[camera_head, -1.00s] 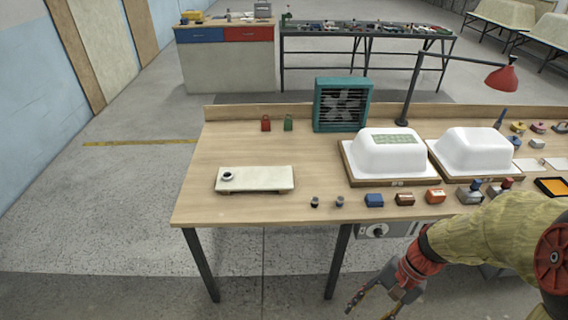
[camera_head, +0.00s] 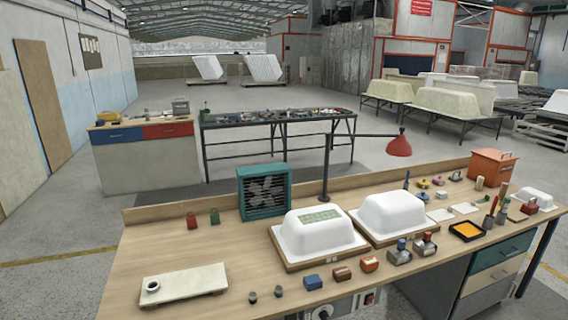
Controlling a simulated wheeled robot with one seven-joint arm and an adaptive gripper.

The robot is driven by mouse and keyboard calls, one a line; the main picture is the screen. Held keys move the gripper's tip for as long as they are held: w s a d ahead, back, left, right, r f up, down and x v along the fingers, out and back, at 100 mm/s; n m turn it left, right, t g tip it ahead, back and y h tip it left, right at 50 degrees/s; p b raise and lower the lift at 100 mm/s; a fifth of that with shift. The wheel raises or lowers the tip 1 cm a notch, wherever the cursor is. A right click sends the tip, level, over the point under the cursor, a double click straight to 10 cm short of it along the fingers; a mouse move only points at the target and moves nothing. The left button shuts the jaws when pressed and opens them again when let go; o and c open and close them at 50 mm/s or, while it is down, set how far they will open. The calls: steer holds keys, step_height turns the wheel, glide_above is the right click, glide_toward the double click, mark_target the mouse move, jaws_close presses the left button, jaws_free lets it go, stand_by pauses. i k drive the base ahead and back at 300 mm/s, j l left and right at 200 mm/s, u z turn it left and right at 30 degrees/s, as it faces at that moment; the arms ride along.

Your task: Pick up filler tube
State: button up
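I cannot tell for sure which item is the filler tube. On the wooden workbench (camera_head: 225,254), upright slim items stand at the right, among them a red-topped one (camera_head: 493,205) and a tan cylinder (camera_head: 479,183). Two small dark-capped pieces (camera_head: 252,297) stand near the front edge. Two white tub shells (camera_head: 318,235) sit on wooden bases in the middle, the left one with a green patch on top. My gripper is not in view.
A teal fan box (camera_head: 262,191) and a lamp with a red shade (camera_head: 399,146) stand behind the shells. A cream board (camera_head: 185,286) lies front left. Small blocks (camera_head: 342,274) line the front. An orange bin (camera_head: 492,165) is at the far right. The left bench top is mostly clear.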

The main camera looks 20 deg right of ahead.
mark_target(506, 201)
steer(key=z, duration=1.95)
